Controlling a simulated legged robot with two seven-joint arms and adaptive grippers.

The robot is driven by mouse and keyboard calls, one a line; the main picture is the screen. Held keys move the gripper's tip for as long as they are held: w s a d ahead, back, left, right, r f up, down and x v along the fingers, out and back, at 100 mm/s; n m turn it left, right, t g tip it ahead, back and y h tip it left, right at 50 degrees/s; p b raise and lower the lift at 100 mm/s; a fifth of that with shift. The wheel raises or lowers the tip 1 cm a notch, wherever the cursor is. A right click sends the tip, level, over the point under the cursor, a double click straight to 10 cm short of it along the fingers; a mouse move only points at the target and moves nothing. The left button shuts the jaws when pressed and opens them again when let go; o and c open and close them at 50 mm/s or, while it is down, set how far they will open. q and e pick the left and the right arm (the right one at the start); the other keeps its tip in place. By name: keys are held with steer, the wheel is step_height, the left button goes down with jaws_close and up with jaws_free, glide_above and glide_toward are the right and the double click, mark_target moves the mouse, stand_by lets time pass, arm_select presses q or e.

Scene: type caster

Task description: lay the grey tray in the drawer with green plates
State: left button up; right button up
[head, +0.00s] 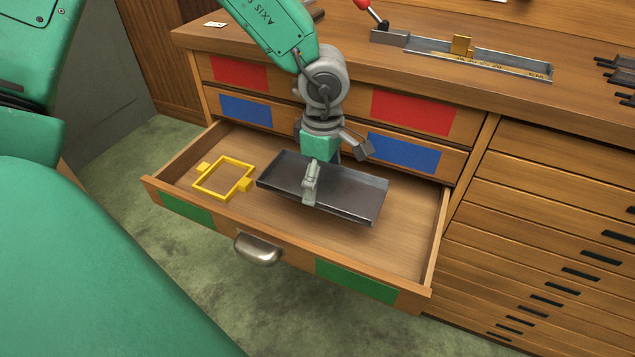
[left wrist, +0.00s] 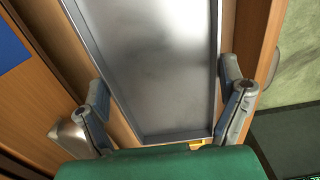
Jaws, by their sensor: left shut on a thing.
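The grey tray (head: 352,190) is a shallow dark metal tray, within the outline of the open drawer (head: 290,240) that has green plates on its front. My left gripper (head: 327,172) is shut on the tray, with one finger at each long side. In the left wrist view the tray (left wrist: 150,65) fills the middle, between the fingers of the gripper (left wrist: 165,95). I cannot tell whether the tray's underside touches the drawer floor. My right gripper is not in view.
A yellow frame (head: 223,178) lies in the drawer's left part, beside the tray. Closed drawers with blue plates (head: 403,152) and red plates (head: 412,112) are above. Bare drawer floor shows at the right and front. A metal holder (head: 500,62) stands on the worktop.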

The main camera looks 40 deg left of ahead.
arm_select(q)
steer(key=b, duration=0.2)
glide_above(322, 215)
step_height(322, 215, down, 5)
steer(key=shift+r, duration=0.1)
steer(key=shift+f+b, duration=1)
steer(key=shift+f, duration=1)
steer(key=shift+r, duration=0.1)
steer(key=shift+c, duration=0.5)
steer(key=o, duration=1.4)
step_height(322, 215, up, 12)
steer(key=p, duration=0.5)
steer(key=shift+p, duration=0.35)
